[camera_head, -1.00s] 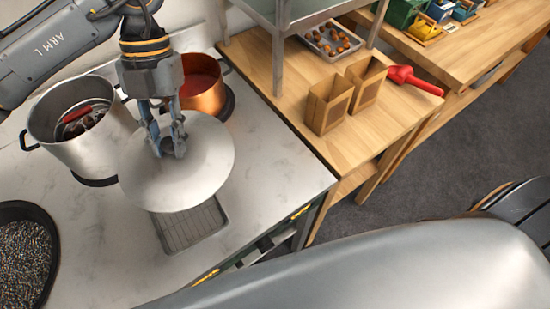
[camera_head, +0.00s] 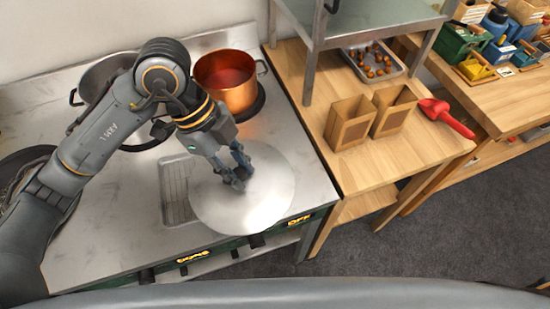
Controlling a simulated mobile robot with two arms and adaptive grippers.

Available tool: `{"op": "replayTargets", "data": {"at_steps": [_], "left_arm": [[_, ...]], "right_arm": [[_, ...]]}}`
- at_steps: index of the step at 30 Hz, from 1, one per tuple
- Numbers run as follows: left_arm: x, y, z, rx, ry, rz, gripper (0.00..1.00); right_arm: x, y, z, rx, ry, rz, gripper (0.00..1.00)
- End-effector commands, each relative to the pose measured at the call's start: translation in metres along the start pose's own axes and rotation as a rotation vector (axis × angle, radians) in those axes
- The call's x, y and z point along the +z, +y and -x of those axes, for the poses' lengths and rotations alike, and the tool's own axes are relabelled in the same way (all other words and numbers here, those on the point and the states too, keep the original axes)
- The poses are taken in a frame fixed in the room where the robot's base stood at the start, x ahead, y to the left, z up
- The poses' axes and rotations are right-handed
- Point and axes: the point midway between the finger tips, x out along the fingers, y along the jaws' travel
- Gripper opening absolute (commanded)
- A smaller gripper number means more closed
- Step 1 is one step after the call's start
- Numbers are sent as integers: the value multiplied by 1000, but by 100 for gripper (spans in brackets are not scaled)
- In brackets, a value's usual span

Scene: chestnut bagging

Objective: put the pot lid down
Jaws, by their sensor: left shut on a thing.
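The pot lid (camera_head: 265,205) is a round silver disc at the front right of the pale stove counter. My left gripper (camera_head: 238,177) is shut on the knob at its middle, and the fingers hide the knob. The lid overlaps the right side of a ribbed metal tray (camera_head: 176,190) in the picture. I cannot tell whether the lid touches the counter or hangs just above it. The large steel pot (camera_head: 98,78) stands open at the back left, partly behind my left arm. My right gripper is not in view.
A copper pot (camera_head: 232,90) with reddish contents stands at the back. A dark pan (camera_head: 22,165) is at the left, partly behind my arm. Two paper bags (camera_head: 350,122), a red scoop (camera_head: 445,115) and a chestnut tray (camera_head: 372,62) are on the wooden table to the right.

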Motion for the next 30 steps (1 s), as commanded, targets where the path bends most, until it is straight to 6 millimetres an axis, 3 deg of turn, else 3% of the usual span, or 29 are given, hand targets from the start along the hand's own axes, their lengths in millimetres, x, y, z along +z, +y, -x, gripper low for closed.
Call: {"op": "replayTargets", "data": {"at_steps": [11, 16, 21, 30], "left_arm": [[15, -80, -29, 3, 1, 5, 0], [29, -107, -59, 5, 1, 4, 0], [37, -123, -77, 3, 1, 1, 0], [46, -132, -96, 4, 1, 2, 0]], "right_arm": [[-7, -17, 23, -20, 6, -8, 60], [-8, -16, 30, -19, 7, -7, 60], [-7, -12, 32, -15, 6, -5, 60], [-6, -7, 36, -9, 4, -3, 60]]}}
